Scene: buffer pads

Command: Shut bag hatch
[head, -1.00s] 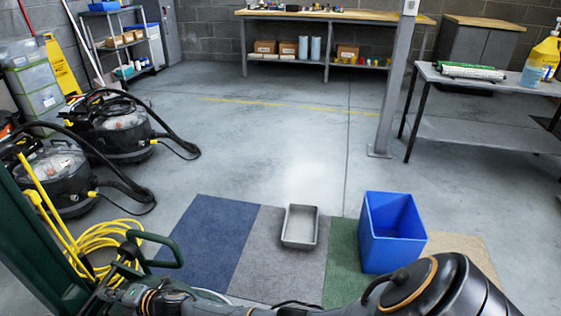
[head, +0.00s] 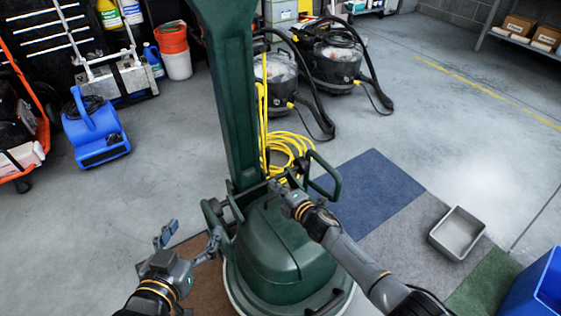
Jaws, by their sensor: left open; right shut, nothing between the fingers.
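A dark green floor machine (head: 285,245) stands in the middle of the head view, with a rounded housing and a tall green upright (head: 228,90) rising from it. I cannot make out a bag hatch on it or tell whether one is open. My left gripper (head: 188,236) is open and empty to the left of the housing, its fingers pointing up and spread. My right gripper (head: 276,186) is at the foot of the upright, above the housing, and is shut with nothing visible in it. I cannot tell whether it touches the machine.
A yellow cord (head: 288,150) lies coiled behind the machine. Carpet pads (head: 372,195) run to the right, with a grey tray (head: 458,233) and a blue bin (head: 540,290). A blue blower (head: 97,135) stands at left; black vacuums (head: 338,58) stand behind.

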